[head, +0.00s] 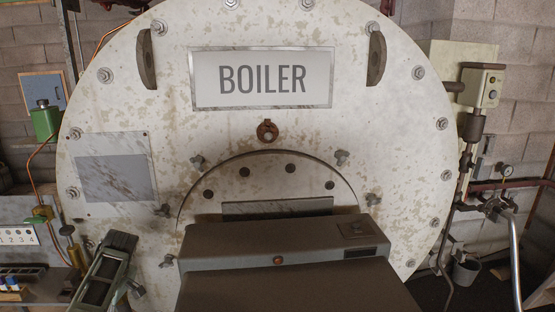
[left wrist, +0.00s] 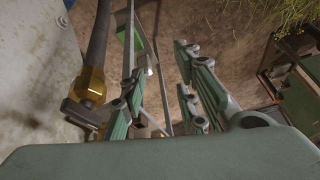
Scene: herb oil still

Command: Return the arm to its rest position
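My left arm shows at the lower left of the head view, where its gripper (head: 106,268) is in front of the boiler's (head: 400,150) lower left edge. The boiler is a large, pale round front with flaking paint and a "BOILER" plate. In the left wrist view, the gripper's (left wrist: 162,85) two green-padded fingers stand apart with nothing held between them. A brass fitting (left wrist: 91,85) on a dark pipe lies just left of the fingers; I cannot tell whether they touch. My right gripper is in neither view.
A numbered panel (head: 18,236) and small bottles (head: 10,284) are at the far left, near a green vessel (head: 45,123) with copper tubing. Leafy stalks (left wrist: 290,15) show in the left wrist view.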

